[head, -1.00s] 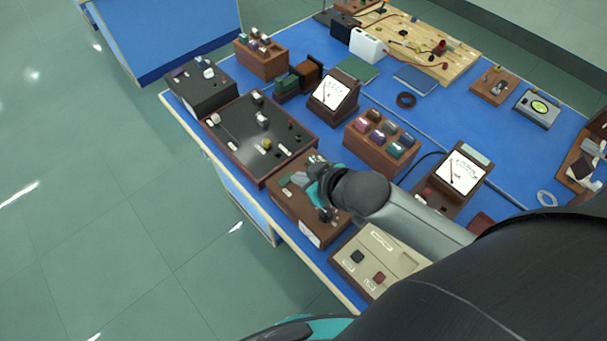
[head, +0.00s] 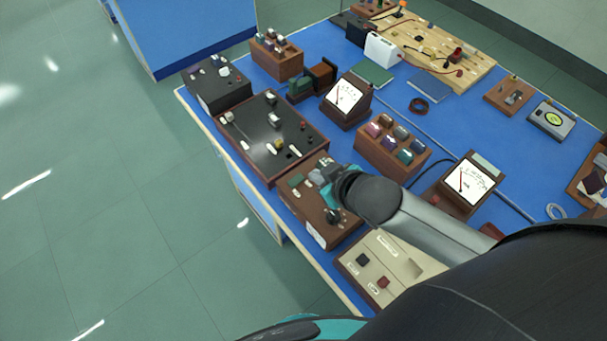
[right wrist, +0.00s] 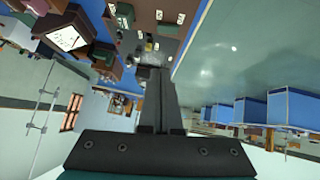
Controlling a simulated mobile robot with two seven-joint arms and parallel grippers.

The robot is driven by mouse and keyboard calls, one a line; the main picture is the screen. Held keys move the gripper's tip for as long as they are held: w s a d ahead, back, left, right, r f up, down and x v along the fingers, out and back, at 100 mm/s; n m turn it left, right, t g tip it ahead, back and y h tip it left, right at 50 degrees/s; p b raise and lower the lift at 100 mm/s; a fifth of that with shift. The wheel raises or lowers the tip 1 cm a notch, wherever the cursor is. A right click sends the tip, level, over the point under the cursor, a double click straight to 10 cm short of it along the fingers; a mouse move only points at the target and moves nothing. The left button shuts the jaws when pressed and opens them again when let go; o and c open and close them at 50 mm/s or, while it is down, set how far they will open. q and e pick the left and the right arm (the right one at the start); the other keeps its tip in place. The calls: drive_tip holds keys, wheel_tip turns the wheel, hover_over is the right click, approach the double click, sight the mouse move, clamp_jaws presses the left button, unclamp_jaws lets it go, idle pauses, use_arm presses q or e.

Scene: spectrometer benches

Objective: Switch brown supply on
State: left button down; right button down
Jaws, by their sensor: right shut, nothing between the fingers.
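The brown supply (head: 315,212) is a brown wooden box near the front edge of the blue bench. Its top shows a dark round knob (head: 333,215) and a small green patch (head: 296,181). My right gripper (head: 318,176) is over the far right part of its top, and the arm hides some of the box. In the right wrist view, the two dark fingers (right wrist: 152,82) are together and empty, pointing toward brown and dark panels. I cannot tell whether the fingertips touch the supply. A switch cannot be made out clearly. My left gripper is not in view.
A black-topped panel (head: 255,139) adjoins the supply on the far side, and a beige box (head: 362,279) on the near side. A block of coloured pieces (head: 382,157) and meters (head: 345,108) stand behind. Floor (head: 130,230) lies left of the bench.

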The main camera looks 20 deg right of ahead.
drive_tip(key=shift+f, duration=0.1)
drive_tip(key=b, duration=0.2)
hover_over(298, 176)
drive_tip(key=s, duration=0.3)
wheel_tip(298, 176, down, 7)
drive_tip(key=shift+w+r, duration=0.1)
drive_tip(key=shift+r, duration=0.05)
wheel_tip(298, 176, down, 2)
drive_tip(key=shift+w+f, duration=0.15)
drive_tip(key=shift+d+f, duration=0.15)
drive_tip(key=shift+f, duration=0.8)
drive_tip(key=shift+d+f, duration=0.15)
drive_tip(key=shift+f, duration=0.1)
